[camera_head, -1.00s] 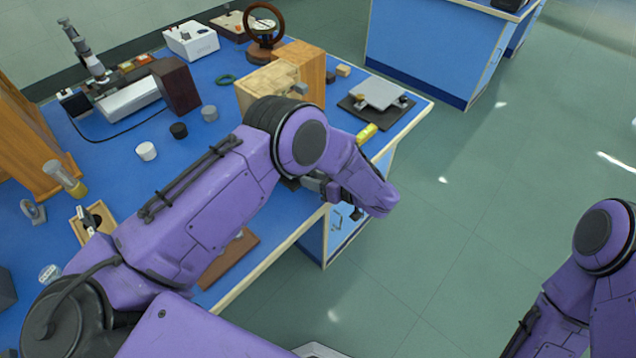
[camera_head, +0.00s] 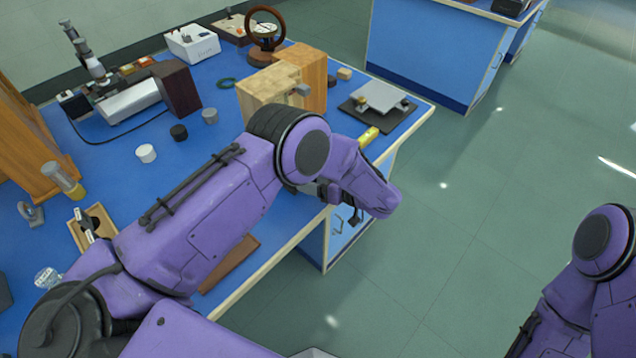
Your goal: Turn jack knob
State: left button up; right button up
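The jack (camera_head: 381,96) shows as a grey plate over a dark base near the right corner of the blue bench. A small brass-coloured part (camera_head: 362,101) shows at its left side, and I cannot tell if it is the knob. A yellow piece (camera_head: 368,136) lies near the bench edge in front of the jack. My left arm reaches across the bench, its wrist bent down past the front edge, nearer to me than the jack. My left gripper is mostly hidden behind the wrist, so its opening does not show. My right gripper is outside the picture.
Wooden blocks (camera_head: 276,87) stand left of the jack, behind my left forearm. A dark handwheel (camera_head: 267,36), a white box (camera_head: 192,43) and a microscope-like instrument (camera_head: 92,62) stand farther back. Open floor (camera_head: 500,200) lies to the right.

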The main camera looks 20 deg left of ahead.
pick_arm(q)
jog(key=shift+d, duration=0.35)
jog(key=b+v, duration=0.3)
jog(key=v, duration=0.7)
jog(key=shift+a+r, duration=0.1)
jog(key=shift+r, duration=0.05)
